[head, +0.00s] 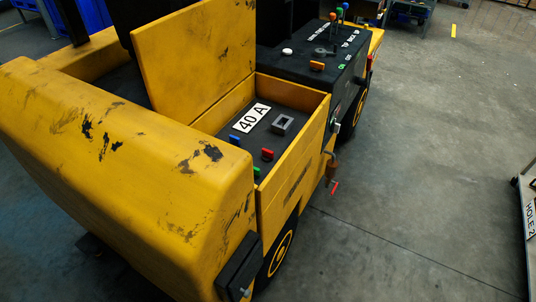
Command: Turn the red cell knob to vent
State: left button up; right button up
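A yellow industrial vehicle fills the left and middle of the head view. Its open box (318,106) has a dark panel inside. A small red knob (267,153) stands on that panel near the right wall, between a blue knob (235,139) and a green knob (257,171). The red knob is too small to tell which setting it points to, and I can read no vent mark. A red-ended lever (335,187) hangs outside the box, low on the right side. Neither of my grippers shows.
A raised yellow lid (193,57) stands behind the box. The panel also bears a "40 A" label (251,118) and a grey square socket (282,123). A black console (310,65) with coloured levers lies beyond. Open concrete floor (430,150) lies right.

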aim_at(268, 155)
jog(key=k+l+z, duration=0.15)
jog(key=l, duration=0.65)
jog(key=l+z, duration=0.1)
jog(key=l, duration=0.7)
